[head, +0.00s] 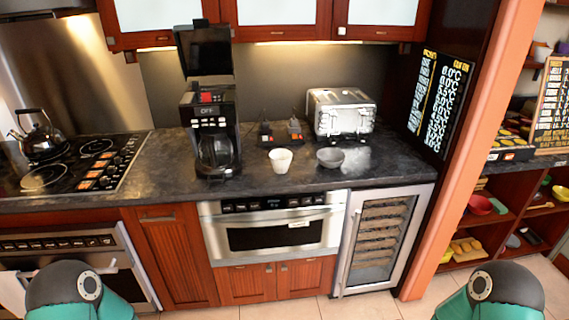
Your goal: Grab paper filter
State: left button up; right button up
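A white cup-shaped thing, which looks like the paper filter (280,161), stands on the dark counter just right of the coffee maker. The coffee maker (209,127) is black, with its lid (205,52) raised and a glass carafe (214,150) in its lower part. Only teal and black parts of my two arms show, at the bottom left and bottom right corners. Both are well apart from the counter. Neither gripper is in view.
A small grey bowl (330,158) sits right of the white filter, with a silver toaster (341,113) behind. A stove with a kettle (40,136) is at the left. The microwave drawer (272,238) is below the counter. The front counter edge is clear.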

aim_at(281, 162)
jog(key=u, duration=0.1)
jog(key=i, duration=1.05)
jog(key=z, duration=2.25)
jog(key=k, duration=1.25)
jog(key=u, duration=0.3)
jog(key=i, duration=0.65)
jog(key=u, duration=0.5)
